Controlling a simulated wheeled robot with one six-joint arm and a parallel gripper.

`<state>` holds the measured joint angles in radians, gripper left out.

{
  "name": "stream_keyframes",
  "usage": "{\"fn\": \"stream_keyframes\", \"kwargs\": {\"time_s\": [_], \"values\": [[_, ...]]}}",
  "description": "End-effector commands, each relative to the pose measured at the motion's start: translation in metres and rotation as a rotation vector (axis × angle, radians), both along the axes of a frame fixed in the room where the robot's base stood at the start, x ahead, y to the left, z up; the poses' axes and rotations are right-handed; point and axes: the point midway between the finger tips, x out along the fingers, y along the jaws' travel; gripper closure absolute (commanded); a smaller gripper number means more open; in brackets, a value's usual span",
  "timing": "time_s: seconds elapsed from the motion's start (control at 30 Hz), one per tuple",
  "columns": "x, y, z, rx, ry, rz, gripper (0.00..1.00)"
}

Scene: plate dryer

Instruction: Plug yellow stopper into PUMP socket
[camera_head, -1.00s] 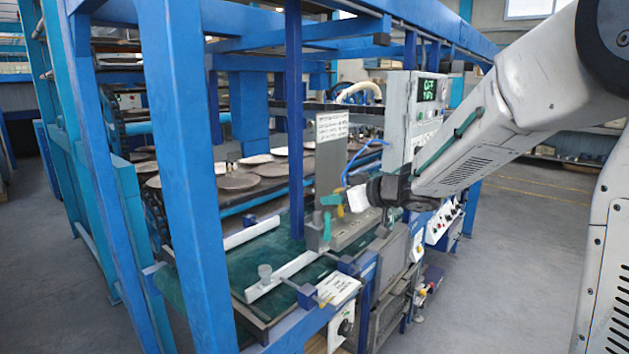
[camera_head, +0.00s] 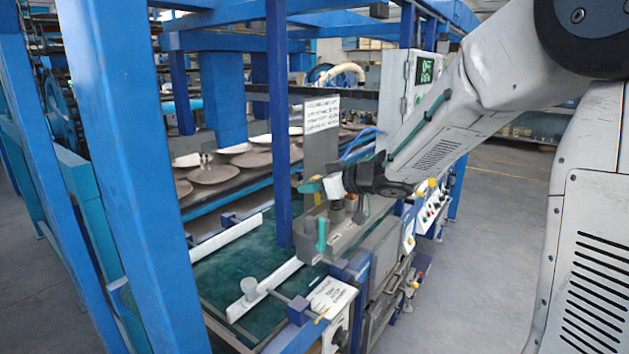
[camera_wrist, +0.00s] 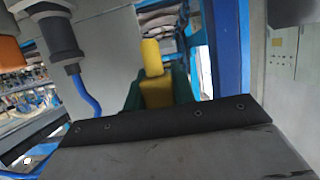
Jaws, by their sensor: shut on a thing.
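The yellow stopper (camera_wrist: 155,80) shows in the wrist view, held upright between the green fingers of my gripper (camera_wrist: 158,95). In the head view my gripper (camera_head: 310,187) is above a grey box, in front of the upright plate with a white label. The stopper is too small to make out clearly there. I cannot tell which opening is the PUMP socket, as no such label is readable. In the wrist view a dark cylindrical fitting (camera_wrist: 62,40) with a blue hose (camera_wrist: 87,97) is to the left of the stopper, apart from it.
The grey box (camera_head: 345,238) carries a teal upright piece (camera_head: 321,234). The labelled plate (camera_head: 321,130) stands behind my gripper. A blue post (camera_head: 278,130) rises to its left. A control cabinet (camera_head: 416,85) is at right. An orange part (camera_wrist: 10,52) shows in the wrist view.

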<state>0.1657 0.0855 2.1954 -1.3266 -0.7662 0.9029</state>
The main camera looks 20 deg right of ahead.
Motion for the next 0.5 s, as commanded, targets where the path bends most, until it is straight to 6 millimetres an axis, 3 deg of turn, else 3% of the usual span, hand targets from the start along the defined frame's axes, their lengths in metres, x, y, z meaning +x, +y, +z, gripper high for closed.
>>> {"fn": "stream_keyframes", "kwargs": {"time_s": [0.5], "values": [[0.0, -0.002, -0.032, 0.001, 0.002, -0.003, 0.96]]}}
